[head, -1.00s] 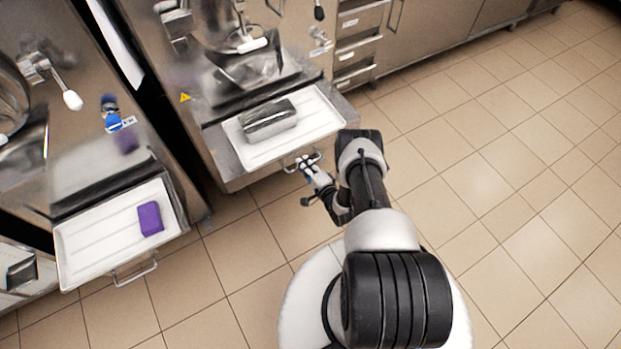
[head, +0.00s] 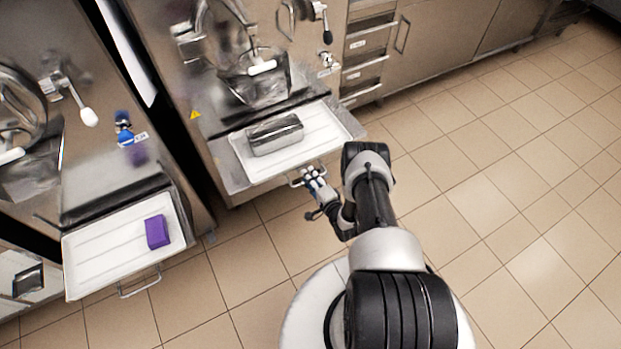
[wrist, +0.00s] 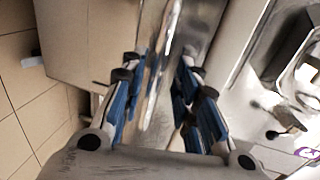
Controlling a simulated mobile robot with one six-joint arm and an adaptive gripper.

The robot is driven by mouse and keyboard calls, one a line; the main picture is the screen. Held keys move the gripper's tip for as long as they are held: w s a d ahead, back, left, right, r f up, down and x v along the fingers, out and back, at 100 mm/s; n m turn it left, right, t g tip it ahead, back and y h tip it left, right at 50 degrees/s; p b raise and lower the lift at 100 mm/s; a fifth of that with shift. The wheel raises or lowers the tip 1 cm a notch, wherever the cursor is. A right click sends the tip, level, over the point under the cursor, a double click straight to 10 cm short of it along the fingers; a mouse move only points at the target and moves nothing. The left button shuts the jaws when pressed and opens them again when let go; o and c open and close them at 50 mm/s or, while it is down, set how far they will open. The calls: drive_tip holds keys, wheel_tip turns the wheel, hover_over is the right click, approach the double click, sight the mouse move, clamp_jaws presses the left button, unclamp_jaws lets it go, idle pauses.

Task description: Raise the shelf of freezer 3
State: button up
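The freezer with its shelf (head: 238,172) folded out stands in the upper middle of the head view. The shelf carries a white tray (head: 325,128) with a metal pan (head: 275,134) on it. A thin handle (head: 294,183) sticks out from the shelf's front edge. My gripper (head: 313,181) is at this handle. In the wrist view, my gripper (wrist: 157,95) has its blue-padded fingers apart on either side of a shiny bar (wrist: 160,70), with gaps visible. I cannot read a number on this freezer.
A second freezer on the left has its own shelf with a white tray (head: 100,255), a purple block (head: 157,231) and a handle (head: 139,284). Drawers (head: 368,75) stand right of the middle freezer. The tiled floor (head: 500,200) to the right is clear.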

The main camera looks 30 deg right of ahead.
drive_tip(key=v, duration=1.2)
idle(0.4)
